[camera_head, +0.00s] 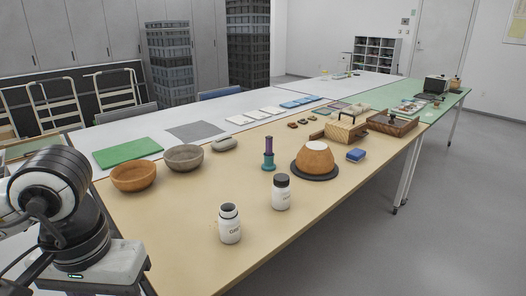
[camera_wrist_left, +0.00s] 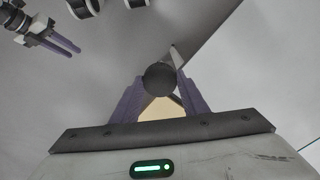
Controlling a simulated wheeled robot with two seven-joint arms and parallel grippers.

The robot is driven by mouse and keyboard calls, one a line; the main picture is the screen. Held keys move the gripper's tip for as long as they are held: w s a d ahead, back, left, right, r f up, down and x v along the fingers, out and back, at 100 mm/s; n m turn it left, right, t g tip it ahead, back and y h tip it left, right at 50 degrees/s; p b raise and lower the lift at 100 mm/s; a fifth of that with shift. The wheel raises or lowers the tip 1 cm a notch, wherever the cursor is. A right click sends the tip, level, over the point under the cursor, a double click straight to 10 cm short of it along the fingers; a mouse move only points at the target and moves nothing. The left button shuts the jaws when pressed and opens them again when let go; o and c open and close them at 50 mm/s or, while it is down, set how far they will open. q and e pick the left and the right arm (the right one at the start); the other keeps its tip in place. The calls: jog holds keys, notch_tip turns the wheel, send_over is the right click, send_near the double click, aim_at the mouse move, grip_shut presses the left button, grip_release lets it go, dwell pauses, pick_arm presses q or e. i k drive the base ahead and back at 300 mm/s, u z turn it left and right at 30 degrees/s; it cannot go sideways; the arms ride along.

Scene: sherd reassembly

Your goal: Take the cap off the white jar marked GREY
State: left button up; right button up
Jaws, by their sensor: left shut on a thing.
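A white jar (camera_head: 230,229) stands upright near the front of the tan table. Its top shows a dark open mouth with no cap on it, and its label is too small to read surely. A second white jar (camera_head: 281,197) stands behind it to the right with a black cap on. In the left wrist view, my left gripper (camera_wrist_left: 160,88) is shut on a dark round cap (camera_wrist_left: 160,77) between its purple fingers. My left gripper's fingers are out of the head view. My right gripper (camera_wrist_left: 65,44) shows at the upper left of the wrist view, its two fingers apart and empty.
Behind the jars stand a brown bowl (camera_head: 134,177), a grey-brown bowl (camera_head: 184,158), a purple-and-teal stacked object (camera_head: 268,155) and an orange upturned pot (camera_head: 315,158) on a dark disc. The table left of the jars is clear.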

aim_at(229, 220)
jog(key=z, duration=1.05)
jog(key=i, duration=1.35)
jog(key=z, duration=0.5)
jog(key=i, duration=1.8)
jog(key=u, duration=1.45)
jog(key=i, duration=0.6)
jog(key=u, duration=0.5)
